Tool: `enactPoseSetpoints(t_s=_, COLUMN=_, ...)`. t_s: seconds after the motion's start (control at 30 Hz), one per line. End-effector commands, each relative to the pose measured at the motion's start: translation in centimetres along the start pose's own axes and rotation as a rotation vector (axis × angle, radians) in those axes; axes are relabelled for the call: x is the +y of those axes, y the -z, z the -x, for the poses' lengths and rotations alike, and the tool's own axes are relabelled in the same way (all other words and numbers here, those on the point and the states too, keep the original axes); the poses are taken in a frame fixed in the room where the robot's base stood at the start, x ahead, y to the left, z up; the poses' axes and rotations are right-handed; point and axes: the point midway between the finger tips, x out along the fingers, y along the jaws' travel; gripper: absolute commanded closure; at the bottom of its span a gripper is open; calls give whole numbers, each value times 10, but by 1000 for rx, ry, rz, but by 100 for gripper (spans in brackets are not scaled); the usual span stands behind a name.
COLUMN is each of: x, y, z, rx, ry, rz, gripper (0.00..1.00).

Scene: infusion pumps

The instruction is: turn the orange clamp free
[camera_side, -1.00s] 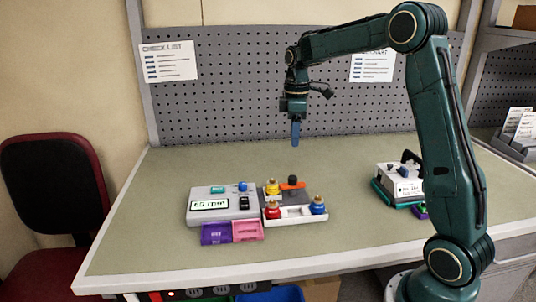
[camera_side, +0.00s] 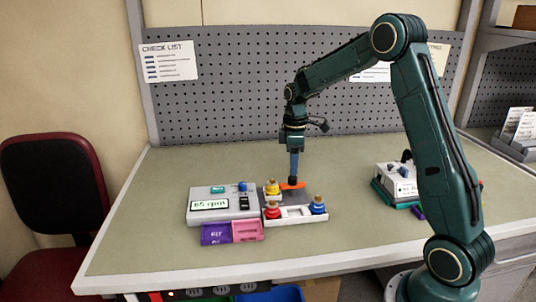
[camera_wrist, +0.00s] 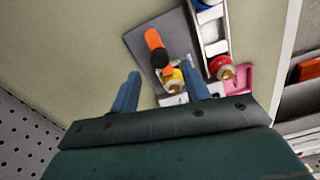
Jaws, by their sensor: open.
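The orange clamp (camera_side: 291,186) is a short bar with a black knob, on a grey plate beside the pump (camera_side: 222,202). In the wrist view, the orange clamp (camera_wrist: 153,39) and its black knob (camera_wrist: 160,58) lie just beyond my fingertips. My gripper (camera_side: 294,176) points down from above, close over the clamp, and partly hides the knob. Whether the fingers reach down beside the knob, I cannot tell.
A yellow-topped bottle (camera_side: 271,188) stands close left of the clamp. A white rack (camera_side: 292,214) in front holds a red bottle (camera_side: 272,210) and a blue bottle (camera_side: 317,204). Another device (camera_side: 398,180) stands right.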

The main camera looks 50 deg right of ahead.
Motion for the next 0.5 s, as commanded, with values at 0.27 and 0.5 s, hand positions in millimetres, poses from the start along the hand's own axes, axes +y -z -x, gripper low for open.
enactPoseSetpoints(t_s=0.27, x=0, y=0, z=-36, rx=-1, ry=2, rz=0, gripper=53)
enactPoseSetpoints(t_s=0.5, x=0, y=0, z=-47, rx=0, ry=0, rz=0, gripper=53)
